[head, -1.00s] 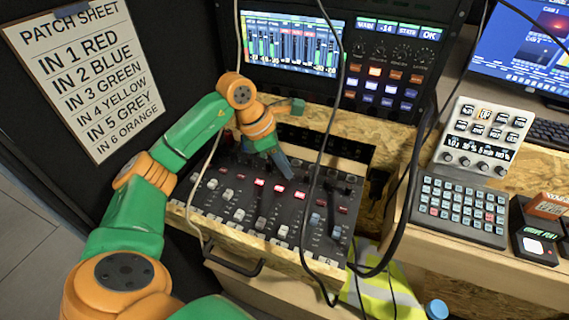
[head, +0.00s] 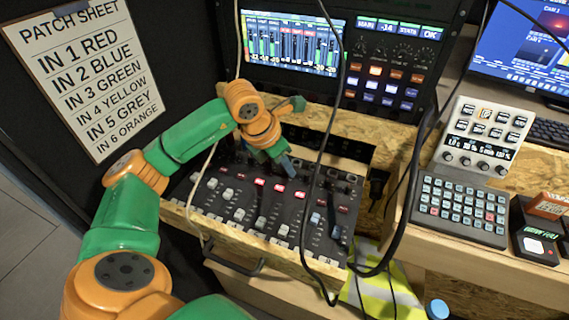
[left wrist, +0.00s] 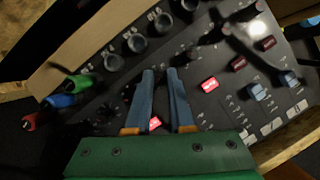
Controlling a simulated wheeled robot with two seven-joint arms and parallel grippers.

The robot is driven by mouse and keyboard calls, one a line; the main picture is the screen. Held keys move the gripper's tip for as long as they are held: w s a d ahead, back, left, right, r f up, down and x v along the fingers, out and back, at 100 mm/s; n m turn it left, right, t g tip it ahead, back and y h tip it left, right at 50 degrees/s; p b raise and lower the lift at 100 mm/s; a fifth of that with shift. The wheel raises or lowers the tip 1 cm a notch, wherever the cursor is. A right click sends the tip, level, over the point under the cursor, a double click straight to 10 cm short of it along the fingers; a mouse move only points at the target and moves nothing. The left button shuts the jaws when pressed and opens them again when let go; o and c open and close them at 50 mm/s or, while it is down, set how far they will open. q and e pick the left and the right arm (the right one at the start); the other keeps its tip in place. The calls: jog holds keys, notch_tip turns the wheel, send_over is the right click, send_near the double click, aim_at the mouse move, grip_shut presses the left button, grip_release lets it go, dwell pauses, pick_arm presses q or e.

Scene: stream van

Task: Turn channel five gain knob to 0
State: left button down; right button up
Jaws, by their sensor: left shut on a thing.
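The mixer (head: 238,232) is a dark panel in a wooden frame, with rows of faders, red buttons and small knobs. My left gripper (head: 288,168) is over its upper middle, at the knob row above the lit red buttons (head: 280,188). In the left wrist view the two blue-grey fingers (left wrist: 162,74) point at the panel with a narrow gap between them. They are shut on a small knob, which the fingers largely hide. Its channel label and pointer angle cannot be read. My right gripper is not in view.
Black cables (head: 322,150) hang across the mixer's right side. Green (left wrist: 77,83), blue (left wrist: 62,100) and red (left wrist: 30,122) plugs sit beside a row of jacks (left wrist: 137,43). A screen (head: 292,45) stands behind; a keypad (head: 460,210) is at right.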

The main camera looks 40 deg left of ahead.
pick_arm(q)
jog(key=shift+d+n+y, duration=0.1)
jog(key=shift+n+y, duration=0.6)
jog(key=shift+n, duration=1.3)
jog(key=c, duration=0.8)
grip_release()
jog(key=v, duration=0.7)
